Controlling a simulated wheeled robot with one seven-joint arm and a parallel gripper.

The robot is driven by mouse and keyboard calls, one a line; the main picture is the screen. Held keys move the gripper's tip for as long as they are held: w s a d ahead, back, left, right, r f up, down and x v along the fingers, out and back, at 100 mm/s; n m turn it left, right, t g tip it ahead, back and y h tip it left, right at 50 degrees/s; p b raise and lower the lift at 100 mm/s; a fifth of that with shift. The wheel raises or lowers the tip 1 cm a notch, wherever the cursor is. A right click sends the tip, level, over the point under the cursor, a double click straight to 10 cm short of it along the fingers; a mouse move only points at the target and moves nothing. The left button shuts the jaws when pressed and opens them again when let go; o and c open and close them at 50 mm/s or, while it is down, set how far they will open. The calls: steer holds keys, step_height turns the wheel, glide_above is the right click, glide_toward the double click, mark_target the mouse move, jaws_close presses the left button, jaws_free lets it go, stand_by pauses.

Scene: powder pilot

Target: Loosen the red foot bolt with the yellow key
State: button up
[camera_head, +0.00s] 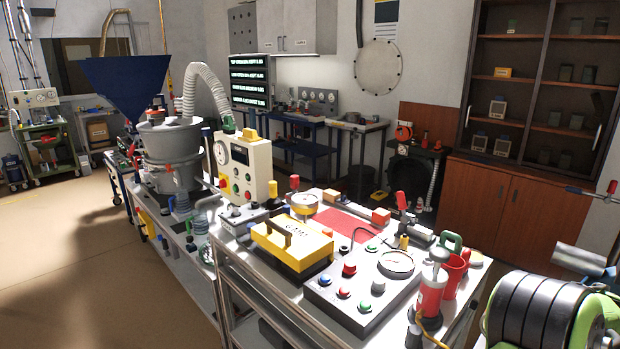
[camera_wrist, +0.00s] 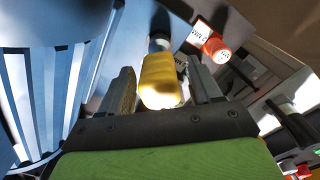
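My gripper (camera_wrist: 166,82) shows in the wrist view with its two dark fingers apart. A yellow handle (camera_wrist: 160,78), which looks like the yellow key, lies between the fingers. Narrow gaps seem to show beside it, and I see no clear contact. A grey part (camera_wrist: 158,42) continues from the handle's far end. A red round knob or bolt head (camera_wrist: 216,47) with a white label sits just beyond the right finger. It may be the red foot bolt. My gripper is not recognisable in the head view, and I cannot pick out the key or foot bolt there.
In the wrist view, a large ribbed blue-grey body (camera_wrist: 55,75) fills the left side close to the gripper. In the head view, a crowded metal bench carries a yellow case (camera_head: 291,246) and a control box (camera_head: 362,285). Open floor (camera_head: 70,260) lies at left.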

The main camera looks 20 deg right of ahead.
steer(key=shift+o, duration=0.5)
steer(key=shift+r, duration=0.1)
step_height(320, 180, up, 16)
steer(key=p, duration=0.6)
steer(key=w+a+r+n+t, duration=0.1)
steer(key=w+a+r, duration=0.15)
steer(key=a, duration=0.25)
steer(key=w+a+r+t, duration=0.1)
steer(key=w+a, duration=0.3)
steer(key=a, duration=0.1)
steer(key=w+a+r+n+t, duration=0.1)
steer(key=w+a+r, duration=0.1)
steer(key=a, duration=1)
steer(key=s+a+f+n+t, duration=0.2)
steer(key=s+a, duration=0.7)
steer(key=a, duration=0.5)
steer(key=shift+a+f+t+b, duration=0.2)
steer(key=shift+f+t+b, duration=0.1)
